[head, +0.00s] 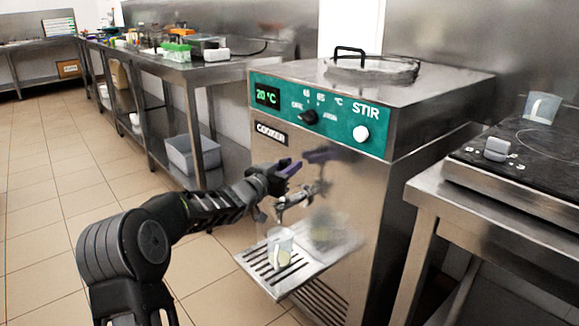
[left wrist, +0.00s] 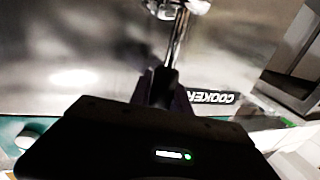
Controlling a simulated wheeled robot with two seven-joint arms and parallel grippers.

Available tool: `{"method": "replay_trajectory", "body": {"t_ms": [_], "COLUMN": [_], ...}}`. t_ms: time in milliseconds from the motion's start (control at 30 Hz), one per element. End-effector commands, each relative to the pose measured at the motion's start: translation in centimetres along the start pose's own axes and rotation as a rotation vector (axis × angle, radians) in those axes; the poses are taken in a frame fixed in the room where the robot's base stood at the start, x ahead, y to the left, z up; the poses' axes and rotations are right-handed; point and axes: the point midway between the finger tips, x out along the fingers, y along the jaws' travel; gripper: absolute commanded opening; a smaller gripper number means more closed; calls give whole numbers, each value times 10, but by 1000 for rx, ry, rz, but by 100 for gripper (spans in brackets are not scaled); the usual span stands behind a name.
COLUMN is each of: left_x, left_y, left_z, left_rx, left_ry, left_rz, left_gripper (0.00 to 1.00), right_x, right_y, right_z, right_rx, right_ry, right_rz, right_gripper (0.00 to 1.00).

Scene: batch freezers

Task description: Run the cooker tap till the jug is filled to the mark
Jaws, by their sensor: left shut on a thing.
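The steel cooker (head: 345,180) has a green panel reading 20 °C. Its tap (head: 291,203) sticks out low on the front. My left gripper (head: 287,172) is at the tap, shut on its handle; the left wrist view shows the tap handle (left wrist: 179,40) running into the jaws (left wrist: 163,86). A clear jug (head: 280,240) stands upright on the slotted drip tray (head: 262,262), below the tap. Something pale yellowish shows low in the jug; its level and the mark are too small to read. No stream is clearly visible. My right gripper is out of view.
A lidded hatch (head: 372,68) tops the cooker. At the right, a black hob (head: 520,150) carries another clear vessel (head: 541,107). A steel bench (head: 185,72) with several items stands behind left. The tiled floor at left is clear.

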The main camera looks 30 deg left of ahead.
Motion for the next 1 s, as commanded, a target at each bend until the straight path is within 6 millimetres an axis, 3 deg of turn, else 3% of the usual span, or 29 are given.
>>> {"method": "replay_trajectory", "body": {"t_ms": [633, 1000], "left_x": [0, -20], "left_y": [0, -5], "left_z": [2, 6], "left_rx": [-1, -53], "left_ry": [4, 198], "left_rz": [0, 0], "left_gripper": [0, 0], "right_x": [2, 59], "right_y": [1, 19], "right_z": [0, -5], "right_rx": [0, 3], "right_ry": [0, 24], "right_rz": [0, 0], "right_gripper": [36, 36]}}
